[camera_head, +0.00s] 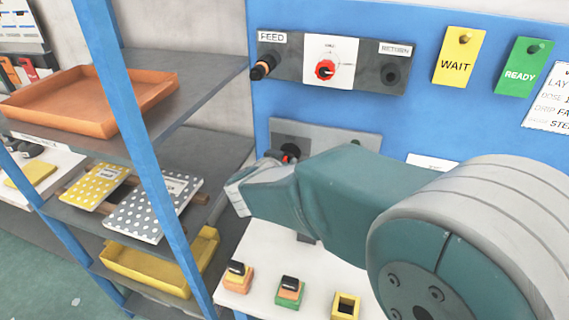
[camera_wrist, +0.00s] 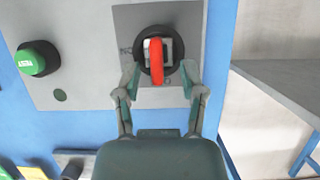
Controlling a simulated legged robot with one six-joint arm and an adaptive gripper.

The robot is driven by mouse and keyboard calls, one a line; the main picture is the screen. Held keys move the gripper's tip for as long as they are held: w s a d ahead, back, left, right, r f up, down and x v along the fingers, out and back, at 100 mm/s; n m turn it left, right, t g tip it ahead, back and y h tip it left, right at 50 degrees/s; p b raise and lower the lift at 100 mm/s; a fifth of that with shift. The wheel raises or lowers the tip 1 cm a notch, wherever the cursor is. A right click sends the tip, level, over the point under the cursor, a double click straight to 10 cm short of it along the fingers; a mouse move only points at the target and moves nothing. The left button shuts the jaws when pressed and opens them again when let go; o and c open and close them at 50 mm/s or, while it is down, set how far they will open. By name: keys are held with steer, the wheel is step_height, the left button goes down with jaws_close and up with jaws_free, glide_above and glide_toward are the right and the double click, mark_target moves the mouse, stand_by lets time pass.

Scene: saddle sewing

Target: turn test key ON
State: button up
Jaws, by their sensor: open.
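A red key (camera_wrist: 158,62) stands upright in a dark round switch on a grey panel (camera_wrist: 120,20) in the wrist view. My gripper (camera_wrist: 160,80) is open, with one fingertip on each side of the key's lower part. I cannot tell whether either finger touches it. In the head view, the grey panel (camera_head: 345,138) is partly covered by my arm, and only a small bit of red (camera_head: 286,158) shows beside the wrist. The key's label is not readable.
A green button (camera_wrist: 38,58) sits left of the switch in the wrist view. The upper panel holds a red selector (camera_head: 325,69). A shelf with an orange tray (camera_head: 90,125) stands left. Small colored blocks (camera_head: 290,290) rest on the white table below.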

jaws_close()
steer(key=shift+s+d+m+y, duration=0.2)
steer(key=shift+m+y, duration=0.4)
steer(key=shift+m, duration=0.5)
steer(key=shift+t, duration=0.4)
steer(key=shift+d+f+m+t+y, duration=0.1)
steer(key=shift+d+m+t+y, duration=0.15)
steer(key=shift+m+y, duration=0.65)
steer(key=shift+m, duration=0.3)
